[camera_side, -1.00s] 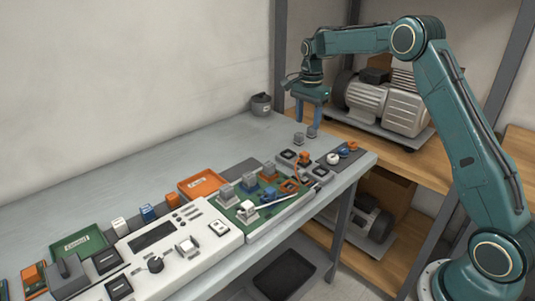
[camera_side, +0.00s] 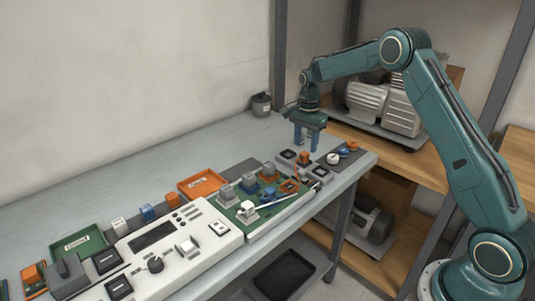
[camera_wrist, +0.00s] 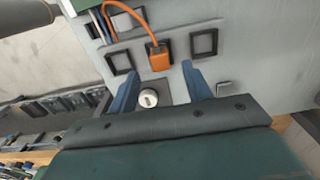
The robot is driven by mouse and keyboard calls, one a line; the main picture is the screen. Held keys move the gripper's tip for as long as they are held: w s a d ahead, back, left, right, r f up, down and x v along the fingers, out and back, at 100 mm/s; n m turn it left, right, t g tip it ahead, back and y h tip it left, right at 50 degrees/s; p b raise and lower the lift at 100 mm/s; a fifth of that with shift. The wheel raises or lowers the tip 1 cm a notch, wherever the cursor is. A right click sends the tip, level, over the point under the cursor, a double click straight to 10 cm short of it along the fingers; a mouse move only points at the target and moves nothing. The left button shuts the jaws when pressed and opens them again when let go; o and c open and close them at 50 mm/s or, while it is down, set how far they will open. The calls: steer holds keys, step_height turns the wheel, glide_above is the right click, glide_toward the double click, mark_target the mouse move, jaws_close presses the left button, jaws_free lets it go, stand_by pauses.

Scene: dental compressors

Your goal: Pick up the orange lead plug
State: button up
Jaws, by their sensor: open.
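The orange lead plug (camera_side: 304,158) stands upright between two dark square frames on the board at the right end of the bench. In the wrist view the plug (camera_wrist: 157,58) shows with its orange cable curving away toward the top left. My gripper (camera_side: 307,144) is open and empty, pointing down just above the plug in the side view. In the wrist view its blue fingers (camera_wrist: 160,85) are spread wide, with the plug lying ahead of the gap between them. The plug's lower part is hidden in its seat.
Dark square frames flank the plug (camera_wrist: 120,62) (camera_wrist: 204,43). A white round knob (camera_wrist: 149,97) is close to the fingers. Blue and orange pieces (camera_side: 347,149) lie near the bench's right end. A green circuit board (camera_side: 228,198) with several connectors and an orange tray (camera_side: 218,178) are to the left.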

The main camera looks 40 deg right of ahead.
mark_target(305, 153)
steer(key=shift+f, duration=2.1)
steer(key=c, duration=1.1)
